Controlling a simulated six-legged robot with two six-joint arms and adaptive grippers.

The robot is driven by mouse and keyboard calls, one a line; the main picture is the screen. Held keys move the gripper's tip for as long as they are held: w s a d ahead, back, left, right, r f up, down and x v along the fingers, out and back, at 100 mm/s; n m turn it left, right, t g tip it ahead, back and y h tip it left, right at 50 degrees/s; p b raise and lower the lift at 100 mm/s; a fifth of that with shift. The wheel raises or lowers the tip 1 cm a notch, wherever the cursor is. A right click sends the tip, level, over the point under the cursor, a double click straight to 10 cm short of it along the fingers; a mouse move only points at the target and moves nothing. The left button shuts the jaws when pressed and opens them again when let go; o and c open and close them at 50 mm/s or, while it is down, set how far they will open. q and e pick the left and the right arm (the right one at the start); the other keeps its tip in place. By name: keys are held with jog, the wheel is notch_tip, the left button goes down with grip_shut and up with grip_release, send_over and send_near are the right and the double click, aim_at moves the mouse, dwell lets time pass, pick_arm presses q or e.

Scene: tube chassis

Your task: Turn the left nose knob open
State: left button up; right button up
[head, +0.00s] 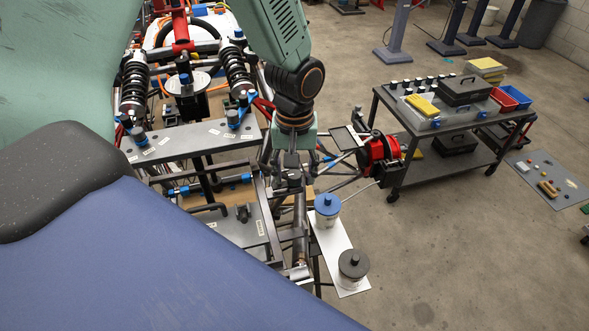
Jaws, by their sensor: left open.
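The tube chassis (300,245) runs down the picture's left-centre. A small dark knob-like fitting (242,213) sits on the lower panel. I cannot tell which of these is the left nose knob. My left gripper (288,172) points down over the chassis's right side, right of the plate, open and apparently empty. Its fingertips partly merge with the dark tubes behind. My right gripper is not in view.
A white-and-blue canister (327,207) and a dark-lidded canister (353,264) stand on a white board right of the chassis. A red reel (380,153) is near the tool cart (392,97). Shock absorbers (236,68) rise behind the plate. Floor at lower right is clear.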

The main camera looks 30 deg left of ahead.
pick_arm(q)
jog(key=shift+c, duration=0.3)
jog(key=shift+w+a+f, duration=0.15)
jog(key=shift+w, duration=0.1)
jog(key=c, duration=0.4)
jog(key=shift+s, duration=0.1)
grip_shut()
